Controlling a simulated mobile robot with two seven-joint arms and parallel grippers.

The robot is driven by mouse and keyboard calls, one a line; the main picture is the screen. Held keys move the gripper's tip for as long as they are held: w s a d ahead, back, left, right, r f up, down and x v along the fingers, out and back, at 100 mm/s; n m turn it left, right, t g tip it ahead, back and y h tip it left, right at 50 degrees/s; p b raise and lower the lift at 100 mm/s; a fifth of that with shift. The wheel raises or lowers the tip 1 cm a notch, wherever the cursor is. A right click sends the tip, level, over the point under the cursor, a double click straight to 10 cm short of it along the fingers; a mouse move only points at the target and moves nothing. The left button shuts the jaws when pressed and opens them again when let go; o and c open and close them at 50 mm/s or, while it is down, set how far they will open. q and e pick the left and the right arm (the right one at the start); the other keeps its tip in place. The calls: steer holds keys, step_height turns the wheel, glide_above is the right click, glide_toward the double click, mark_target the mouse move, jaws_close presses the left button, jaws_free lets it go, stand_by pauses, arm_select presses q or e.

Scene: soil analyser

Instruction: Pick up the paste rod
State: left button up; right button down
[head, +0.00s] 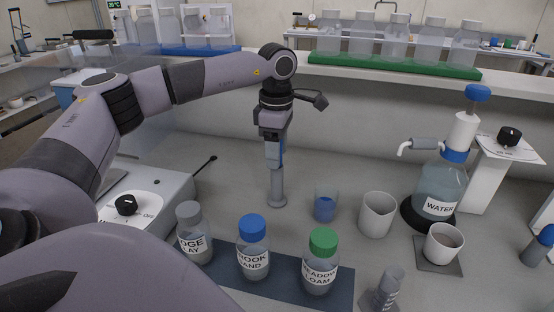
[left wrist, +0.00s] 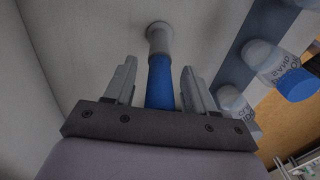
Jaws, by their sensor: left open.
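The paste rod appears to be the upright piece with a blue handle (left wrist: 160,82) and a grey end (left wrist: 159,38). In the head view, its grey lower part (head: 277,190) stands on the counter, and a little of the blue shows at the gripper. My left gripper (head: 273,158) points down over it from above. In the left wrist view, the open fingers (left wrist: 158,70) stand on either side of the blue handle, with a gap visible on each side. In the head view, the gripper hides most of the handle. My right gripper is not in view.
A blue beaker (head: 325,206) and white cup (head: 377,214) stand right of the rod. Capped soil bottles (head: 253,250) sit on a dark mat in front. A water bottle with pump (head: 440,185) and a cup (head: 443,243) are further right. A white device (head: 150,195) is left.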

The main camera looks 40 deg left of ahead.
arm_select(q)
jaws_close()
steer(key=shift+r, duration=0.15)
step_height(320, 180, up, 20)
steer(key=p, duration=0.3)
stand_by(0.4)
stand_by(0.3)
